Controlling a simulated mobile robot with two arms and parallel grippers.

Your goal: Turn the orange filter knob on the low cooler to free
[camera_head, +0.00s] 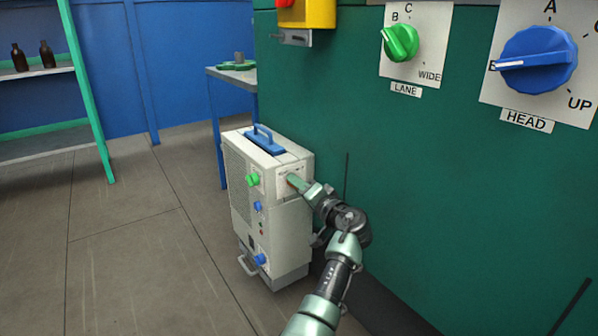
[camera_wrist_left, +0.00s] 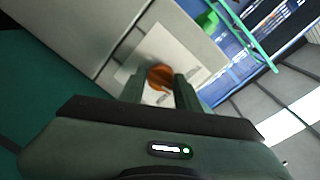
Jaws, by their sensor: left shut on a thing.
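The low cooler (camera_head: 270,205) is a grey-white box standing on the floor against the green machine in the head view. The orange filter knob (camera_wrist_left: 160,77) sits on a pale label plate (camera_wrist_left: 185,50) in the left wrist view. My left gripper (camera_wrist_left: 160,88) is shut on this knob, one finger on either side. In the head view my left gripper (camera_head: 293,181) reaches the upper part of the cooler and hides most of the knob. The knob's pointer and the plate's markings are too small or covered to read. My right gripper is not in view.
The cooler also has a green knob (camera_head: 252,180), blue knobs (camera_head: 257,207) and a blue top handle (camera_head: 264,137). The green machine (camera_head: 345,110) with large green and blue dials stands close on the right. A shelf with bottles (camera_head: 45,55) is far left. The floor left of the cooler is clear.

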